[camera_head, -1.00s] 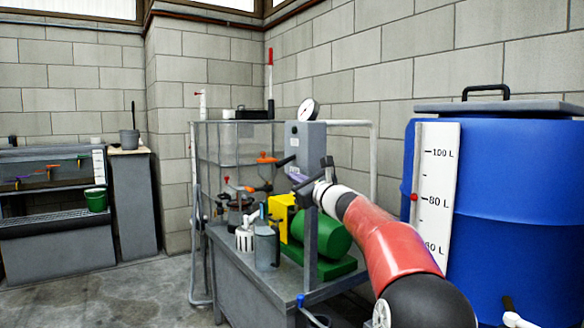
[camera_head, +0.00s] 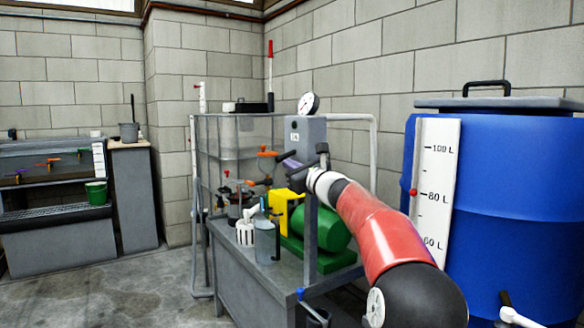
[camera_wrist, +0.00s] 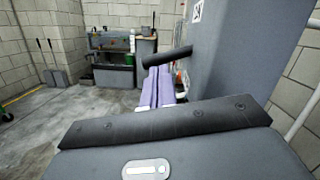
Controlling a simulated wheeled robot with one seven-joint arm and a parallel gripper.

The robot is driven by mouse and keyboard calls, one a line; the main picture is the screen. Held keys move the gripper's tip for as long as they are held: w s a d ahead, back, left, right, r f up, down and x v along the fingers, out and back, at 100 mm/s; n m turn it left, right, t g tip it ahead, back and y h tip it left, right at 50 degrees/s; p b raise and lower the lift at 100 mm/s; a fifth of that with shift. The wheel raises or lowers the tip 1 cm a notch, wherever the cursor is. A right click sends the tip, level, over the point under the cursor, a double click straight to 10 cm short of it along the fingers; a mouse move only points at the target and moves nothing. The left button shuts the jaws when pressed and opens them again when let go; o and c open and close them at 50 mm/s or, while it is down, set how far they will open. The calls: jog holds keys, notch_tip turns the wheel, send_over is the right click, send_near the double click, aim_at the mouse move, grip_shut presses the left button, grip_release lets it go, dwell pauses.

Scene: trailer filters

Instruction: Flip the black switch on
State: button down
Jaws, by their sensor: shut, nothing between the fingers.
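The black switch (camera_wrist: 168,57) is a dark lever sticking out leftward from the side of the grey box in the wrist view. It tilts slightly down toward its free end. In the head view the switch (camera_head: 289,155) shows small beside the box. My gripper (camera_wrist: 158,70) is shut and empty, its two purple fingers together. The fingertips lie right at the lever in the wrist view, just below it; I cannot tell whether they touch. In the head view my gripper (camera_head: 294,165) is beside the box, partly hidden by its own dark body.
The grey box (camera_head: 308,138) carries a round gauge (camera_head: 308,104). A large blue barrel (camera_head: 500,230) stands at the right.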

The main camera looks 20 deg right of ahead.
jog(key=shift+a+r+m+h, duration=0.15)
jog(key=shift+r+m, duration=0.05)
jog(key=shift+m, duration=0.4)
jog(key=shift+a+r+m+h, duration=0.1)
jog(key=shift+r+m+h, duration=0.1)
jog(key=shift+m, duration=0.4)
jog(key=shift+a+r+m+p, duration=0.15)
jog(key=shift+r+m+p, duration=0.1)
jog(key=shift+m+p, duration=0.4)
jog(key=shift+s+a+r+m+h, duration=0.1)
jog(key=shift+r+m+h, duration=0.15)
jog(key=shift+m, duration=0.4)
jog(key=shift+a+r+m+h, duration=0.1)
jog(key=shift+m+h, duration=0.1)
jog(key=shift+m, duration=0.4)
jog(key=shift+r+m+p, duration=0.3)
jog(key=shift+m+p, duration=0.15)
jog(key=shift+m, duration=0.35)
jog(key=shift+r, duration=0.25)
dwell(1.4)
dwell(1.8)
